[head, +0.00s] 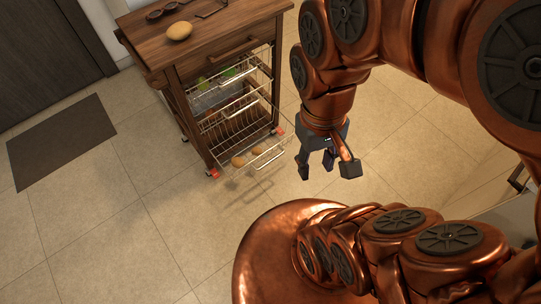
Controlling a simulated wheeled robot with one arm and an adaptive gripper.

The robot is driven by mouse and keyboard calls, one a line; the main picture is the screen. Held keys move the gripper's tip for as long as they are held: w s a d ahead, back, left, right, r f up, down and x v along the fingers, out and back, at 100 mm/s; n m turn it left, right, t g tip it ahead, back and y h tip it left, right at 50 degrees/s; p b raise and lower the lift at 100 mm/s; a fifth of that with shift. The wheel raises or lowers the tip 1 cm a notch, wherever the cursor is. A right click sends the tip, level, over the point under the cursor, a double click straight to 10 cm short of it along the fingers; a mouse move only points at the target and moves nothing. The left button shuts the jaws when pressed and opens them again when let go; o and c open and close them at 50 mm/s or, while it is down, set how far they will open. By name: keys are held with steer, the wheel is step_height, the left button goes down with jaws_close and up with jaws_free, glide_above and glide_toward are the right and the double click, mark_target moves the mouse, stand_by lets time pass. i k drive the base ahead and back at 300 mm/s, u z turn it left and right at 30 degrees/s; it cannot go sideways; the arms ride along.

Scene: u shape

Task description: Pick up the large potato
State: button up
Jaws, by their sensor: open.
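A large yellow-brown potato (179,31) lies on the wooden top of a kitchen cart (222,22), near the front left. Two smaller-looking potatoes, one at the left (238,161) and one at the right (259,149), lie in the cart's pulled-out lower wire basket (268,165). My gripper (327,168) is open and empty, its fingers pointing down. In the picture it is right of the lower basket and well apart from the potato on the cart top.
Glasses (168,9) lie at the back of the cart top. Green items (230,72) sit in the upper wire basket. A dark mat (61,140) lies on the tiled floor by a door (50,45).

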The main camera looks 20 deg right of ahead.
mark_target(180, 30)
steer(key=z, duration=0.8)
steer(key=i, duration=0.4)
steer(key=u, duration=0.85)
